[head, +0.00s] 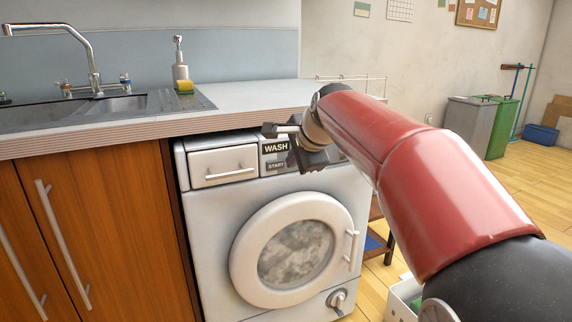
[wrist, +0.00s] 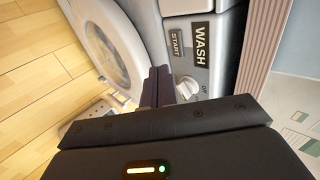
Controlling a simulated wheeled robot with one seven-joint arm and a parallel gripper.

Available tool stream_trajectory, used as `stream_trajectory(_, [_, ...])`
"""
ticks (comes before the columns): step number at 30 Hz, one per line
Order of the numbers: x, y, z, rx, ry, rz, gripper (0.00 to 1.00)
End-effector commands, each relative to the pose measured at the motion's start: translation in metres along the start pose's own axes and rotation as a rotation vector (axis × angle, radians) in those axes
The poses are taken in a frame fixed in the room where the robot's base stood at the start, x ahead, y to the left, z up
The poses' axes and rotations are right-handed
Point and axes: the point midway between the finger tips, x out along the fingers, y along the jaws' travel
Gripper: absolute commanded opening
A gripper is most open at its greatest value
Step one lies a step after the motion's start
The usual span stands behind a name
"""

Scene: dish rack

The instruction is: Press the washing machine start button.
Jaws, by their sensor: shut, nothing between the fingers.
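The white washing machine (head: 205,225) stands under the counter. Its control panel carries a WASH label (head: 276,147) and a dark START label (head: 276,166). Both also show in the wrist view, START (wrist: 177,43) beside WASH (wrist: 203,45). I cannot tell whether the START patch itself is the button. My gripper (head: 308,160) is in front of the panel, just right of the labels, covering part of it. In the wrist view its dark fingers (wrist: 156,86) are shut and empty, next to a pale knob (wrist: 188,88). Contact with the panel cannot be told.
The counter edge (head: 230,122) overhangs just above the panel. The closed round door (head: 245,262) is below, with a drawer (head: 222,165) at the panel's left. Wooden cabinets (head: 120,240) stand to the left.

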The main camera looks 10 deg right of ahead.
Motion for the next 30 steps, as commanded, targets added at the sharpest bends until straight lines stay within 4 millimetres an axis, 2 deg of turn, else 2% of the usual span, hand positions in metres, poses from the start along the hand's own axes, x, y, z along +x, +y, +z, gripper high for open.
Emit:
stream_trajectory(3, [-0.023,0.000,0.000,0.001,0.001,-0.002,0.00])
stream_trajectory(9, [-0.041,0.001,0.000,0.002,0.000,0.001,0.00])
stream_trajectory(30, [-0.044,0.002,0.000,-0.002,0.000,0.002,0.00])
